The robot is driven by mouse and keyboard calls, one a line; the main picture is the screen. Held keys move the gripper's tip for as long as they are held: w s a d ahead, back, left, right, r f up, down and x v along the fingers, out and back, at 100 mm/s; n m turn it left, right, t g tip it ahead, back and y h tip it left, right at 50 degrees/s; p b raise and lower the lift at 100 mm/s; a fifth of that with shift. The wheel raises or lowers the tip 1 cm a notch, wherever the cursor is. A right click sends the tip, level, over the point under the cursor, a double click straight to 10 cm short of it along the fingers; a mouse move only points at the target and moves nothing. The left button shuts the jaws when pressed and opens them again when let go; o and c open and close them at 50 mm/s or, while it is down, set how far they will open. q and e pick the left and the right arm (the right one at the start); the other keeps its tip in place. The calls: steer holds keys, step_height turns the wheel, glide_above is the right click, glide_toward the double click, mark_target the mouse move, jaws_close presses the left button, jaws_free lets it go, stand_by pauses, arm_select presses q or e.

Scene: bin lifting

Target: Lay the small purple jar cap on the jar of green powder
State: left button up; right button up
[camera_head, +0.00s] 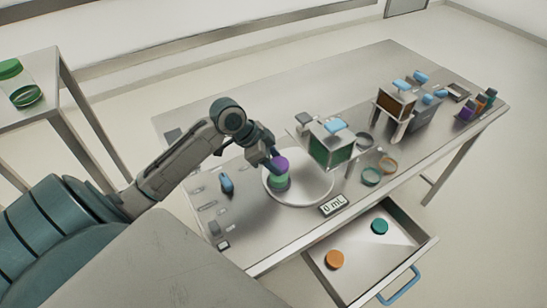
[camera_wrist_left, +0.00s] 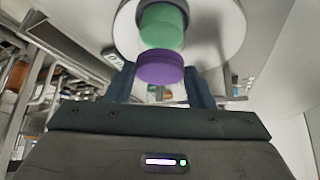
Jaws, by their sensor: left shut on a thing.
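The small purple cap (camera_head: 281,163) is between the fingers of my left gripper (camera_head: 274,163), which is shut on it. In the wrist view the purple cap (camera_wrist_left: 160,67) sits between the two fingertips of my left gripper (camera_wrist_left: 160,85). The jar of green powder (camera_head: 279,181) stands upright on a round white plate (camera_head: 311,189). In the wrist view the green jar (camera_wrist_left: 162,26) shows just beyond the cap. The cap is at the jar's top; whether they touch is hard to tell. My right gripper is not in view.
A display reading 0 mL (camera_head: 333,205) is at the plate's front edge. A green-windowed box (camera_head: 331,148) stands right of the plate. An open drawer (camera_head: 402,235) holds an orange cap (camera_head: 335,259) and a teal cap (camera_head: 379,226).

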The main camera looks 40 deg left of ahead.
arm_select(q)
steer(key=shift+f, duration=0.45)
stand_by(0.5)
steer(key=shift+f, duration=0.1)
stand_by(0.9)
steer(key=o, duration=1.4)
steer(key=shift+c, duration=0.2)
steer(key=shift+o, duration=0.7)
step_height(320, 180, up, 8)
steer(key=p, duration=0.8)
